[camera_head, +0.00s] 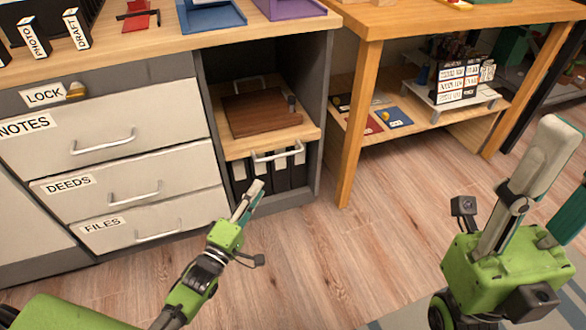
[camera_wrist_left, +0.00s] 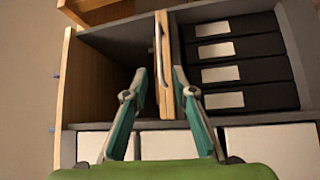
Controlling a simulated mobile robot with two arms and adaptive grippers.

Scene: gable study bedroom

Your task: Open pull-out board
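The pull-out board (camera_head: 235,147) is a light wooden shelf in the open bay of the desk, with a silver bar handle (camera_head: 277,153) on its front edge. A dark brown wooden case lies on it. My left gripper (camera_head: 256,188) is just below and in front of the handle. In the left wrist view, the board's front edge (camera_wrist_left: 164,65) and handle (camera_wrist_left: 158,42) stand upright in the picture, ahead of my left gripper (camera_wrist_left: 165,92). Its fingers are apart, one on each side of that line, with nothing visibly held. My right gripper (camera_head: 562,172) is open and empty at the right.
Black binders (camera_head: 270,176) stand below the board. Drawers (camera_head: 132,191) labelled NOTES, DEEDS and FILES are to the left. A wooden table (camera_head: 365,95) with a lower shelf stands right of the bay. Wooden floor (camera_head: 330,245) before the desk is clear.

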